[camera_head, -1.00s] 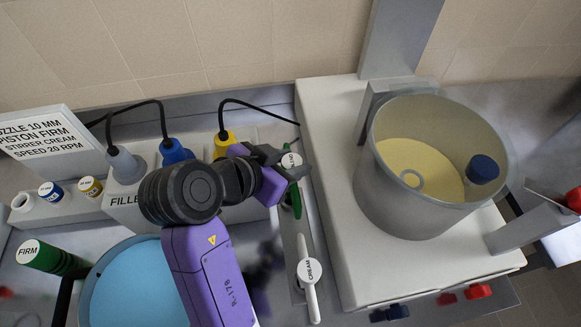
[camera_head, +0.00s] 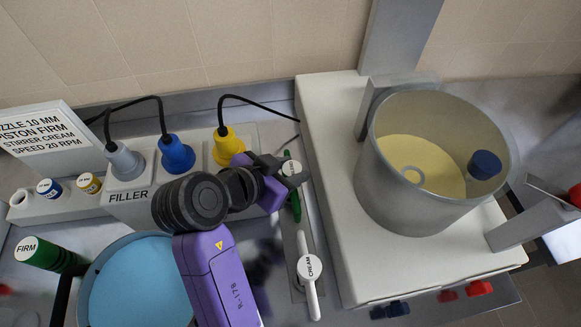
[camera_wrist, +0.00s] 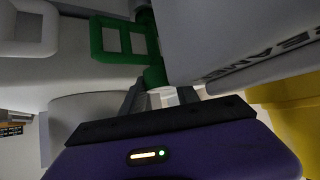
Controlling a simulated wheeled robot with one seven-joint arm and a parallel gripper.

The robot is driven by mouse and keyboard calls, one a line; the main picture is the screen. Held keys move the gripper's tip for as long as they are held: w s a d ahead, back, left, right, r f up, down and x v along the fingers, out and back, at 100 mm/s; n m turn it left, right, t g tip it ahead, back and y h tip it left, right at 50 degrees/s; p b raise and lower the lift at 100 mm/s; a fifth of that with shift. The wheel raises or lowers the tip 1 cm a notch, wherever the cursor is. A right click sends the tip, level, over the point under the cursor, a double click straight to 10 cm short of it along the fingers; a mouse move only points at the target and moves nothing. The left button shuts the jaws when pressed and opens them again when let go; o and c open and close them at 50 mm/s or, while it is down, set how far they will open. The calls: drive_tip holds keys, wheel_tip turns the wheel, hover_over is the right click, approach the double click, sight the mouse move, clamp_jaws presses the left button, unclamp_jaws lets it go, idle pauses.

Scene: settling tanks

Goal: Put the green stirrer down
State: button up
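The green stirrer (camera_head: 296,208) shows in the head view as a narrow green strip at the tray with a pale round label on top, partly hidden by my gripper. In the wrist view its green paddle with rectangular openings (camera_wrist: 96,38) lies beyond the fingers. My gripper (camera_head: 291,178) is at the stirrer's labelled end. In the wrist view my gripper (camera_wrist: 161,97) has its fingers on either side of the green shaft, seemingly shut on it. Whether the stirrer touches the tray is hidden.
The mixing bowl (camera_head: 408,206) stands right on a white base. The filler (camera_head: 139,204) with coloured plugs is left. A blue-topped round vessel (camera_head: 137,285) is front left.

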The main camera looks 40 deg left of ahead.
drive_tip(key=o, duration=0.4)
drive_tip(key=shift+f, duration=0.15)
drive_tip(key=shift+o, duration=0.2)
drive_tip(key=shift+s+a, duration=0.1)
drive_tip(key=shift+a+r+p, duration=0.1)
drive_tip(key=shift+r+p, duration=0.35)
drive_tip(key=shift+r, duration=0.15)
drive_tip(key=b+v, duration=0.2)
drive_tip(key=v, duration=1)
